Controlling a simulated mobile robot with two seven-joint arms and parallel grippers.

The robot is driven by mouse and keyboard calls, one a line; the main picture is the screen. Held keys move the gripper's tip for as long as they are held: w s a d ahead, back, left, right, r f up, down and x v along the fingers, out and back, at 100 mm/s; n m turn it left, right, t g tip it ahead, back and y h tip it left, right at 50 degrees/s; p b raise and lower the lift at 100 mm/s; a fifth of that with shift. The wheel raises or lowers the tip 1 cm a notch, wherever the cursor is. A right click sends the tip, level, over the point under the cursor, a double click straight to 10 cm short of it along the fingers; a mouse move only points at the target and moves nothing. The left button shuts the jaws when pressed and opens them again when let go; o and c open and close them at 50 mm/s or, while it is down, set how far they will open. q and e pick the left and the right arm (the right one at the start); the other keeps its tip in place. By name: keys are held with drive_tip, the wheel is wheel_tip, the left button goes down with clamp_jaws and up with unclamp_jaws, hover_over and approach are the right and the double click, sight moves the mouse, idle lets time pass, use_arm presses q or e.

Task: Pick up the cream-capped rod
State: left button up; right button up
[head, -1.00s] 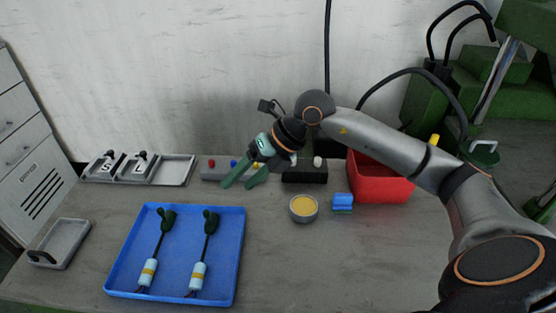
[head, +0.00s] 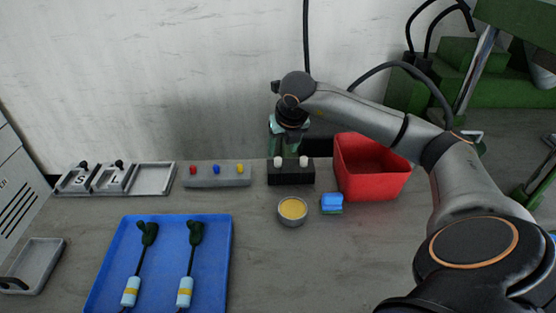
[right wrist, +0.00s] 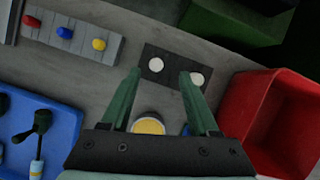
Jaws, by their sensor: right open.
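A black block (head: 290,177) holds two rods with pale, cream-white caps, a left one (head: 278,162) and a right one (head: 304,161). Only their caps show clearly. My right gripper (head: 287,148) is open, points down and is just behind and above the block. In the right wrist view its fingertips (right wrist: 160,73) are spread, with the left cap (right wrist: 156,64) appearing between them. The right cap (right wrist: 197,79) appears beside the right fingertip. No contact with either cap can be made out. My left gripper is not in view.
A grey rack with red, blue and yellow caps (head: 217,174) stands left of the block. A red bin (head: 371,190) stands close on the right. A round cup (head: 292,213) and a blue sponge-like block (head: 332,202) lie in front. A blue tray (head: 215,225) holds two tools.

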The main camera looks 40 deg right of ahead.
sight(278, 158)
drive_tip(key=x, duration=0.4)
drive_tip(key=shift+w+a+f, duration=0.2)
drive_tip(key=shift+f, duration=0.2)
clamp_jaws()
